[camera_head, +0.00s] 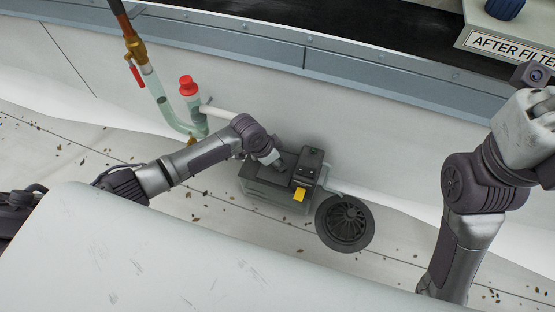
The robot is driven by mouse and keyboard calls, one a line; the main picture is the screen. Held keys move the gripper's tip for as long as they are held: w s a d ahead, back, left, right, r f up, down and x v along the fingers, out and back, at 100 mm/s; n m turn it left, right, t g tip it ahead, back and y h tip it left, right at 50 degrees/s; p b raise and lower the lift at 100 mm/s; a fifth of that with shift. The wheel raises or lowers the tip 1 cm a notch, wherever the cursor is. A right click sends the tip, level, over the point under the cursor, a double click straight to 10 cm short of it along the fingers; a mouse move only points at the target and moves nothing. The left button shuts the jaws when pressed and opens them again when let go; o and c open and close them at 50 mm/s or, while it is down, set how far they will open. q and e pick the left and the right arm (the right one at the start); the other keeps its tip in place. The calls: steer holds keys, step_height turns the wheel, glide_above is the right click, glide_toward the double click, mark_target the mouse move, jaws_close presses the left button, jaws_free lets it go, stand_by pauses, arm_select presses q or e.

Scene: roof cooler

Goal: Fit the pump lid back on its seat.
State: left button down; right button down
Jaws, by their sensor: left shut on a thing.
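The pump (262,188) is a dark grey box low in the tray against the back wall. A darker raised block (311,158) at its right end has a yellow tab (299,194) on its front. My left gripper (279,164) reaches in from the left and is shut at the top of the pump. What it grips is dark and small, and looks like part of the pump lid. The lid's edge and its seat cannot be told apart here, nor whether they touch. My right arm (470,195) stands at the right; its fingers are not seen.
A round black finned grate (345,222) lies just right of the pump. A white pipe (350,193) runs along the wall behind. A red-capped clear pipe (189,90) and a brass valve (136,48) stand at left. Leaf bits litter the tray floor. A pale panel (200,255) fills the front.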

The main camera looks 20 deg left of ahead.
arm_select(q)
steer(key=shift+f, duration=0.15)
steer(key=shift+c, duration=1.6)
jaws_free()
